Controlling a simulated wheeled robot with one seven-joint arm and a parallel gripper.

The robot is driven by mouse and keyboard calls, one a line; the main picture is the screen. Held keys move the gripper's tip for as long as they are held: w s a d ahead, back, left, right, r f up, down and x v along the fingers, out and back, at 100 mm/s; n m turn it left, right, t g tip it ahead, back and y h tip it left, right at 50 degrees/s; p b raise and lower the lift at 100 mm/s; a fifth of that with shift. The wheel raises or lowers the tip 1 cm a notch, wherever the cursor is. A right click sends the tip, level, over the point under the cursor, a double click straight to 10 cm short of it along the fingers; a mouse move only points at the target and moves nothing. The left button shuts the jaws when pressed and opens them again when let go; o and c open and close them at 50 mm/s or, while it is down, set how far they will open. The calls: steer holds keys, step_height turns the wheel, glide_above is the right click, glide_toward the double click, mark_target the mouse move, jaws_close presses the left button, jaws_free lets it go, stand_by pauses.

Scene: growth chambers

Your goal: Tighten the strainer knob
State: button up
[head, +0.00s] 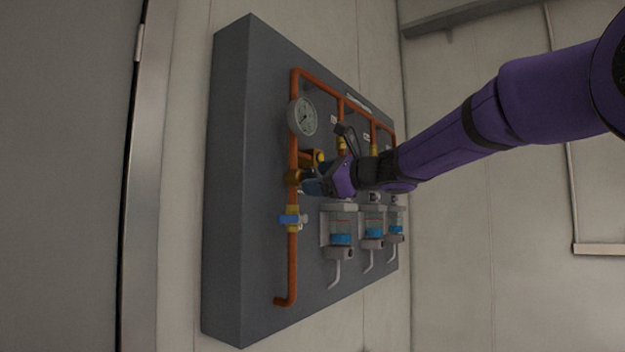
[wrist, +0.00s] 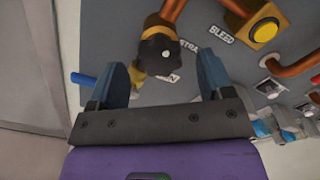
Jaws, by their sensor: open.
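The strainer knob (wrist: 158,54) is a dark, lobed knob on a brass body. In the wrist view it shows at the top, roughly centred between my two blue fingers, with gaps on both sides. Part of a printed label starting "STRA" (wrist: 188,46) shows beside it. My gripper (wrist: 162,78) is open and empty, its fingertips pointing toward the knob; I cannot tell how far past the tips the knob is. In the head view my gripper (head: 308,187) is close to the brass strainer body (head: 293,177), and the knob is hard to make out there.
The grey panel (head: 240,130) carries copper pipes (head: 292,260), a round gauge (head: 302,117), a blue-handled valve (head: 290,219) below the strainer, and several blue-filled bowls (head: 341,232) to the right. A yellow button (wrist: 265,31) near the "BLEED" label is right of the knob.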

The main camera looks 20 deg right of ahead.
steer(key=v, duration=0.8)
steer(key=shift+s+d, duration=0.2)
steer(key=shift+s, duration=0.05)
steer(key=s+a+f+n+g+h, duration=0.1)
steer(key=s+a+f+n+g, duration=0.3)
steer(key=s+f+n, duration=0.4)
steer(key=s+d+f+n+g+h, duration=0.1)
steer(key=s+f+n+h, duration=0.3)
steer(key=s+f, duration=0.6)
steer(key=s+d+f+n+g+h, duration=0.2)
steer(key=s+f+n+g+h, duration=0.2)
steer(key=s+f+n, duration=0.5)
step_height(320, 180, down, 3)
steer(key=shift+s+d+r+h, duration=0.2)
steer(key=shift+s+d+h, duration=0.2)
steer(key=shift+h, duration=0.4)
steer(key=shift+c, duration=0.5)
